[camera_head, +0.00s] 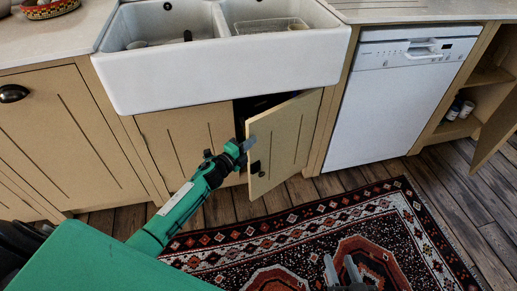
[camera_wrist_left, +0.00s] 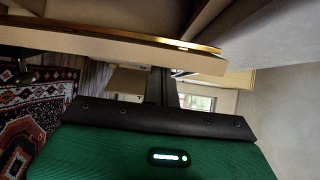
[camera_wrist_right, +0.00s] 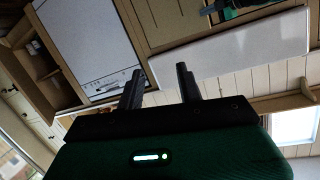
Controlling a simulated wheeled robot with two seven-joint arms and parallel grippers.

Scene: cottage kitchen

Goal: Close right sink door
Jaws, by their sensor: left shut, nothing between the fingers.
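The right sink door (camera_head: 289,132) is a cream wooden panel under the white sink. It stands partly open, swung out from its right side, with a dark gap at its left. Its dark knob (camera_head: 256,168) is on the outer face near the free edge. My left gripper (camera_head: 248,143) is shut and empty at the door's free edge; I cannot tell whether it touches. In the left wrist view, its dark fingers (camera_wrist_left: 161,86) are together below a wooden panel edge. My right gripper (camera_head: 342,268) is open and empty, low over the rug; its spread fingers show in the right wrist view (camera_wrist_right: 159,80).
The left sink door (camera_head: 185,140) is closed. A white dishwasher (camera_head: 392,100) stands to the right. Beyond it, an open cabinet (camera_head: 470,95) has its door (camera_head: 497,130) swung out. A patterned rug (camera_head: 330,235) covers the floor in front.

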